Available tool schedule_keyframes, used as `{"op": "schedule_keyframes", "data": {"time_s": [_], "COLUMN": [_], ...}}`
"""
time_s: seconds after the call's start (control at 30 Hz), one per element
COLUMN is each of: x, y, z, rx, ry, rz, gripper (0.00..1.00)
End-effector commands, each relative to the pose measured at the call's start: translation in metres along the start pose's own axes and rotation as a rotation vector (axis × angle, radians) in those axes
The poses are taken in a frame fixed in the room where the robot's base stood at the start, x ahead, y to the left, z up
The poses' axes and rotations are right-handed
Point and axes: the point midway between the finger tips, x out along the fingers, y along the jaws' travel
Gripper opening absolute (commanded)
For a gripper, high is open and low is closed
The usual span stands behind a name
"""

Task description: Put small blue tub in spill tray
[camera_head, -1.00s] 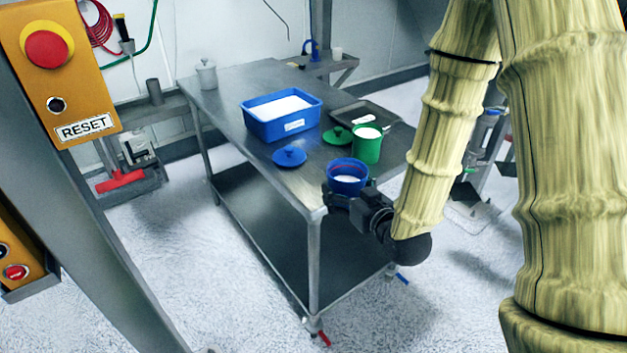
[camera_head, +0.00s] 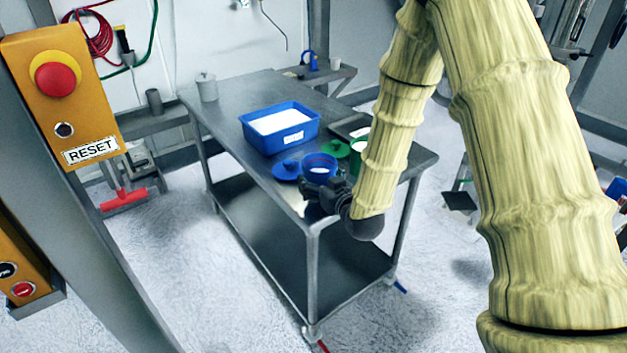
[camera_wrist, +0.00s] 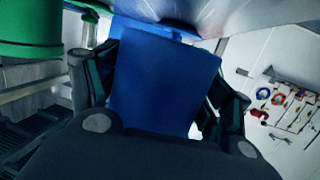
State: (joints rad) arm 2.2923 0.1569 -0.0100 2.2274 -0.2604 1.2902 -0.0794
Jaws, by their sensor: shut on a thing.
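The small blue tub (camera_head: 319,162), with white powder inside, is upright at the near end of the steel table. My gripper (camera_head: 326,188) is shut on it from the near side. In the wrist view the tub's blue wall (camera_wrist: 165,85) fills the middle between my two fingers (camera_wrist: 155,95). I cannot tell whether its base touches the table. A dark shallow tray (camera_head: 346,126), which looks like the spill tray, lies farther back on the right. My arm hides part of it.
A blue lid (camera_head: 286,171) lies just left of the tub. A green lid (camera_head: 336,149) and a green tub (camera_head: 356,160), partly behind my arm, stand to the right. A large blue bin of white powder (camera_head: 262,144) is behind. The table's left near part (camera_head: 240,158) is bare.

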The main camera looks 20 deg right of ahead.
Motion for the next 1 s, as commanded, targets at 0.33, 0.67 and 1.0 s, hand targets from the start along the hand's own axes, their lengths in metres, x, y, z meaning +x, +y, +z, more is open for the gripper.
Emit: {"op": "schedule_keyframes", "data": {"time_s": [0.33, 0.67, 1.0], "x": [0.028, 0.041, 0.042], "y": [-0.001, -0.002, -0.002], "z": [-0.004, 0.021, 0.026], "rx": [-0.001, 0.0, 0.0], "ry": [0.001, -0.001, 0.001], "rz": [-0.001, -0.001, -0.001], "gripper": [0.43, 0.43, 0.43]}}
